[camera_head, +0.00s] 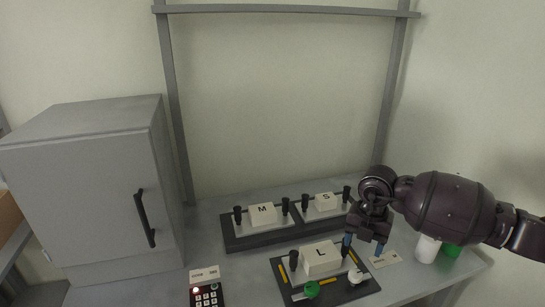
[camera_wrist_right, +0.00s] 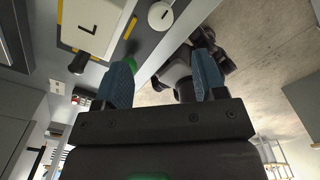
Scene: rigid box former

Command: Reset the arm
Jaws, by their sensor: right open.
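My right gripper (camera_head: 364,247) is open and empty, with its blue fingertips above the right edge of the L station (camera_head: 291,289). The right wrist view shows its two blue fingers (camera_wrist_right: 164,84) spread apart with nothing between them. The dark right arm reaches in from the right side of the head view. A white block marked L (camera_head: 321,258) sits on the station, left of the gripper. A green knob (camera_head: 312,289) and a white knob (camera_head: 356,277) are at the station's front. My left gripper is not in view.
Behind the L station stand blocks marked M (camera_head: 262,214) and S (camera_head: 325,201) on a dark base. A keypad (camera_head: 206,294) is at the front left. A grey cabinet (camera_head: 90,190) stands at left. White (camera_head: 427,249) and green (camera_head: 451,250) cylinders are under the right arm.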

